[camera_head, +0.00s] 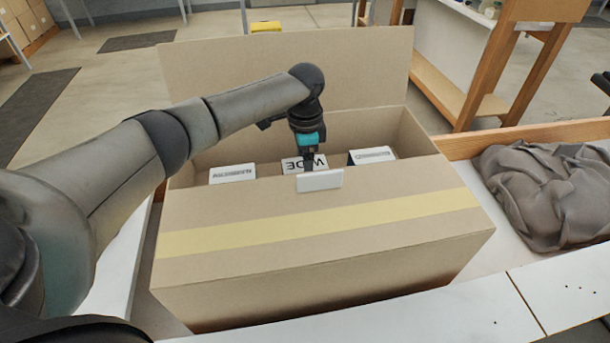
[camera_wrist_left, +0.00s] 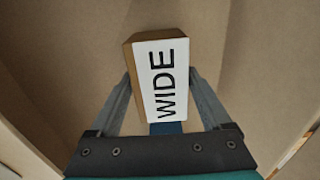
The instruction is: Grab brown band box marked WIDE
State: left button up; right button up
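The box marked WIDE (camera_head: 292,165) stands in the middle of a row of three inside an open cardboard carton (camera_head: 240,275). Its white label faces up, and in the wrist view the WIDE box (camera_wrist_left: 162,80) shows a brown side. My left gripper (camera_head: 309,167) reaches down over it from above. In the wrist view the left gripper's fingers (camera_wrist_left: 161,80) stand on either side of the box, apart, with narrow gaps seeming to show beside it. Contact lower down is hidden. My right gripper is not in view.
White-labelled boxes stand left (camera_head: 233,173) and right (camera_head: 372,155) of the WIDE box. A blank white plate (camera_head: 320,181) sits at the carton's front rim. The carton's back flap (camera_head: 290,75) stands up. A crumpled grey cloth (camera_head: 550,190) lies to the right.

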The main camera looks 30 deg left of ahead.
pick_arm(q)
jog(key=c, duration=1.1)
jog(key=shift+r, duration=0.1)
